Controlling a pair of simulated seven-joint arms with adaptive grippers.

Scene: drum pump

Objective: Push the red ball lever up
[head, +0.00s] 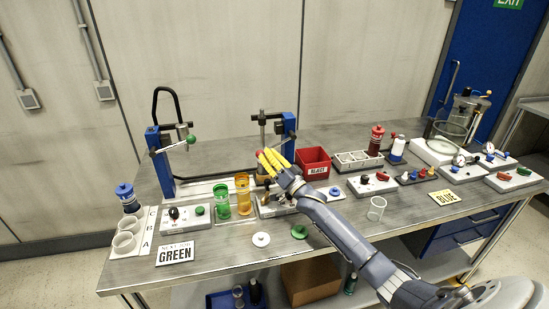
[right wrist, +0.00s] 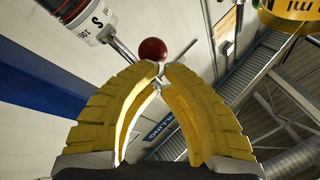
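The red ball (right wrist: 152,50) of the lever shows in the right wrist view just beyond my yellow fingertips, seen from below. A thin metal rod (right wrist: 186,49) runs near it. In the head view the red ball (head: 258,153) is a small spot at the tips of my right gripper (head: 265,158), in front of the right blue press (head: 288,130). The right gripper's fingertips (right wrist: 163,66) come together, with a gap lower between the curved fingers. Whether they touch the ball or lever is unclear. My left gripper is not in view.
A second blue press (head: 160,160) with a green ball lever (head: 190,139) stands at left. A green cup (head: 221,199) and an orange cup (head: 243,194) stand between. A red reject bin (head: 314,164) is close right of the gripper. Several control boxes lie farther right.

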